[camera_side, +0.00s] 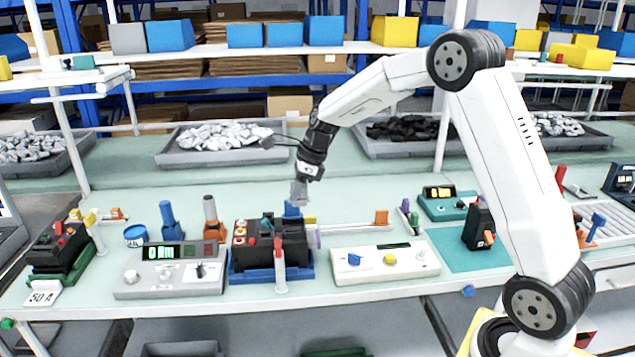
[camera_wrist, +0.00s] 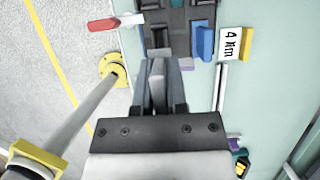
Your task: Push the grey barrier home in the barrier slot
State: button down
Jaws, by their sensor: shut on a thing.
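My gripper (camera_side: 299,192) points down above the right end of the black breaker (camera_side: 270,250), which sits in a blue holder. In the wrist view my gripper (camera_wrist: 158,68) is shut on the grey barrier (camera_wrist: 158,88), a thin grey piece lying between the fingers and largely hidden by them. The breaker (camera_wrist: 180,20) is at the top of the wrist view. A dark recess (camera_wrist: 158,38) in it lies just beyond the fingertips. I cannot tell whether this is the barrier slot or whether the barrier touches the breaker.
A blue block (camera_wrist: 203,42) and a "4 Nm" card (camera_wrist: 231,44) are beside the breaker. A red-topped tool (camera_side: 279,265) stands before it. A meter (camera_side: 170,270) is left, a white panel with knobs (camera_side: 385,262) right. A post with a yellow base (camera_wrist: 113,70) is near my gripper.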

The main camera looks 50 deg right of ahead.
jog(key=shift+w+a+r, duration=0.3)
jog(key=shift+w+a, duration=0.1)
jog(key=shift+a, duration=0.3)
jog(key=shift+f, duration=0.2)
send_over(285, 232)
jog(key=s+d, duration=0.1)
jog(key=shift+f, duration=2.7)
jog(key=shift+f, duration=1.45)
jog(key=c, duration=0.6)
grip_release()
jog(key=shift+v, duration=3.95)
